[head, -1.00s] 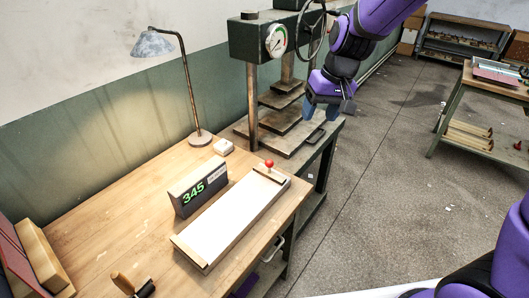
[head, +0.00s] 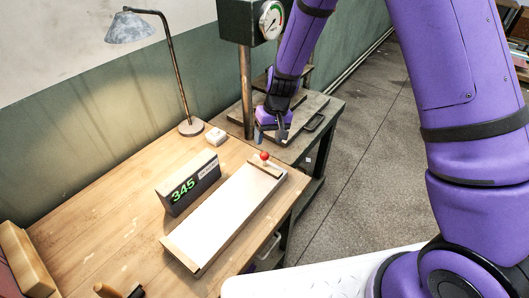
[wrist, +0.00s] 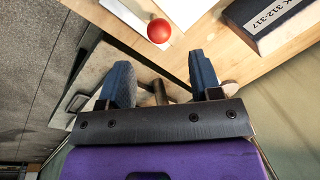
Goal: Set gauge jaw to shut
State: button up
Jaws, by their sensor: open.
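The gauge (head: 222,218) is a long white bed with wooden end pieces on the wooden bench. A wooden bar (head: 271,170), which appears to be its jaw, lies across the far right end. A red ball knob (head: 264,156) stands by that bar. The knob also shows in the wrist view (wrist: 159,30), beyond the fingertips. My gripper (head: 272,136) is above and just behind the knob, pointing down. Its blue fingers are apart and empty, also in the wrist view (wrist: 160,76). They do not appear to touch the knob.
A press with a dial (head: 271,20) and stacked plates stands behind my gripper. The bench's left part is mostly clear.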

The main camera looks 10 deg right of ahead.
aim_at(265, 152)
jog(key=f, duration=0.4)
jog(key=a+f, duration=0.1)
jog(key=f, duration=0.2)
jog(key=shift+s+a, duration=0.1)
jog(key=shift+s, duration=0.05)
